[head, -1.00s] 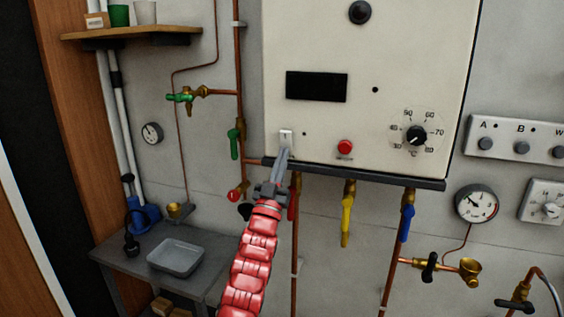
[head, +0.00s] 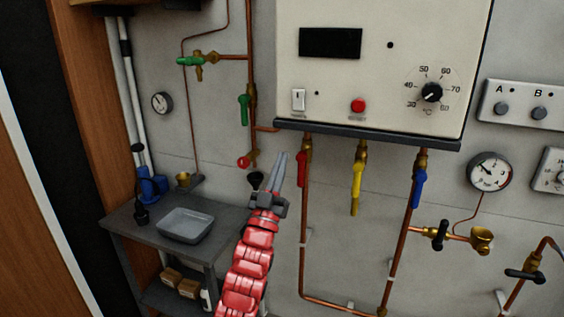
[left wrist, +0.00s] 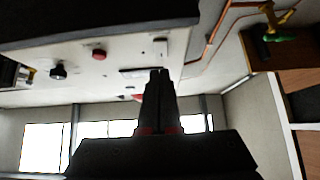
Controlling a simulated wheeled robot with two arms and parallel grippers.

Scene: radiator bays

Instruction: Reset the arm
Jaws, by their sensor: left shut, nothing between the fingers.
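My left gripper (head: 278,172) comes up on the red arm in the head view. Its grey fingers are shut with nothing between them, in front of the wall just below the boiler's lower left corner. It is apart from the white rocker switch (head: 298,99), which sits above it on the boiler panel (head: 380,75). In the left wrist view the shut fingers (left wrist: 160,75) point toward the boiler face, where the switch (left wrist: 160,47) and the red button (left wrist: 99,54) show. My right gripper is in neither view.
Red (head: 302,168), yellow (head: 356,181) and blue (head: 419,187) valve levers hang under the boiler close to the right of my gripper. A grey side table (head: 125,222) with a tray (head: 185,224) stands at lower left. A pressure gauge (head: 490,171) is at right.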

